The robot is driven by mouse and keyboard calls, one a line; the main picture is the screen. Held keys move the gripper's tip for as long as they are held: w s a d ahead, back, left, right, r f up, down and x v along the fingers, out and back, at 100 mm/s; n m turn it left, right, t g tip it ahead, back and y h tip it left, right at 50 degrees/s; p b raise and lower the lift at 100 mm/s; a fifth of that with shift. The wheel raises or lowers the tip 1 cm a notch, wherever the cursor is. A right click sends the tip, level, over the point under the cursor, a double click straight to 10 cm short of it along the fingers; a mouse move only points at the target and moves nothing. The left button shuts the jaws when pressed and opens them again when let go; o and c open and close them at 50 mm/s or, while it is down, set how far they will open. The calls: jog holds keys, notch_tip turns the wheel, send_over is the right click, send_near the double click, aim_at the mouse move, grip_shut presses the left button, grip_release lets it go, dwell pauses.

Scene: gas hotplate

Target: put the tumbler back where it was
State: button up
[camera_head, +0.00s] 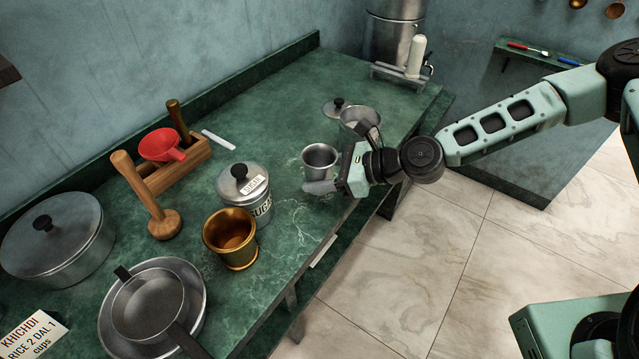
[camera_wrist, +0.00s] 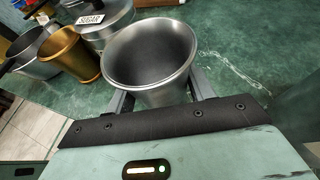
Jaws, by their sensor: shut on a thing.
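The tumbler (camera_head: 319,158) is a small grey metal cup with a flared rim. It is upright at the counter's front edge, right of the sugar tin. My gripper (camera_head: 322,186) is shut on it from the front right. In the wrist view the tumbler (camera_wrist: 150,58) stands between the two fingers (camera_wrist: 160,97), its open mouth showing empty. I cannot tell whether its base touches the counter, as the gripper hides its lower part.
The lidded sugar tin (camera_head: 246,193) and a brass cup (camera_head: 231,238) stand left of the tumbler. An open metal container (camera_head: 360,122) is close behind my gripper, beside a lid (camera_head: 336,107). Green counter (camera_head: 270,118) is clear behind the tumbler.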

jog(key=shift+f, duration=1.75)
jog(key=shift+f, duration=0.1)
jog(key=shift+f, duration=0.15)
jog(key=o, duration=1)
